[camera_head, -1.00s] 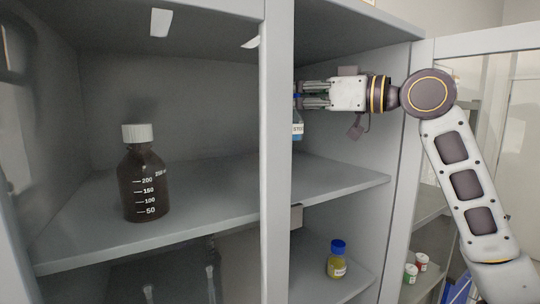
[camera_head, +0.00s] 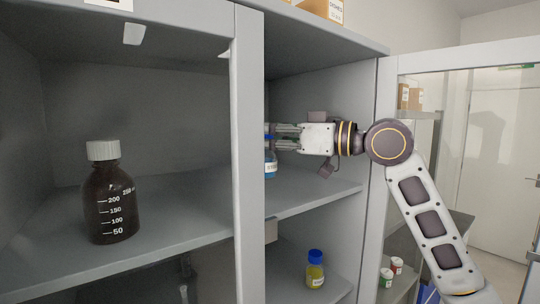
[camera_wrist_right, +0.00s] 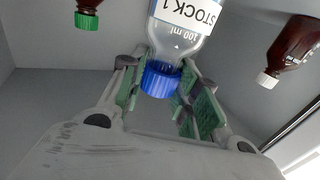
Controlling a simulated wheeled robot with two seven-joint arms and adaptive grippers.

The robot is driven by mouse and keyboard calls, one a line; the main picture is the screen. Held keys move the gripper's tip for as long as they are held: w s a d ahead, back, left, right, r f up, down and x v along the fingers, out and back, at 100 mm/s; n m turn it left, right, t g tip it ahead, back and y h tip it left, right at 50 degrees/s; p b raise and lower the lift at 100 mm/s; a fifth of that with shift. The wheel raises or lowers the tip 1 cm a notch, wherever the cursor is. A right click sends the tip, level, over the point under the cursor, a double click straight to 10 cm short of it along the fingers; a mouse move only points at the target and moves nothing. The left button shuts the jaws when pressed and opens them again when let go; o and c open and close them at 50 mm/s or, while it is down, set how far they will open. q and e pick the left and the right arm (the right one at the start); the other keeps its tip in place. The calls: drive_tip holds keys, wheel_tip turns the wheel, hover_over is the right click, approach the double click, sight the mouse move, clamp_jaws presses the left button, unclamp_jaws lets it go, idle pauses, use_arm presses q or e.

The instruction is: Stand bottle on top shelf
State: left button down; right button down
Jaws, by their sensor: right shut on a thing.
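My right gripper (camera_head: 274,137) reaches in from the right, over the cabinet's upper shelf (camera_head: 315,196). It is shut on the blue cap of a clear bottle (camera_head: 270,165) with a white label and bluish contents. The cabinet's upright post partly hides the bottle in the head view. In the right wrist view the blue cap (camera_wrist_right: 160,80) sits between the green finger pads, and the label of the bottle (camera_wrist_right: 182,35) reads "STOCK 1". The bottle hangs upright with its base close to the shelf; I cannot tell whether it touches. My left gripper is not in view.
A brown bottle with a white cap (camera_head: 110,200) stands on the shelf left of the post (camera_head: 249,150). A brown bottle with a green cap (camera_wrist_right: 88,12) shows in the wrist view. A yellow bottle (camera_head: 315,270) stands on the shelf below. The open glass door (camera_head: 455,60) is at right.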

sight(274, 155)
drive_tip(key=shift+f, duration=2.05)
drive_tip(key=shift+f, duration=0.15)
drive_tip(key=c, duration=1.1)
unclamp_jaws()
drive_tip(key=shift+o, duration=0.2)
drive_tip(key=shift+p, duration=0.3)
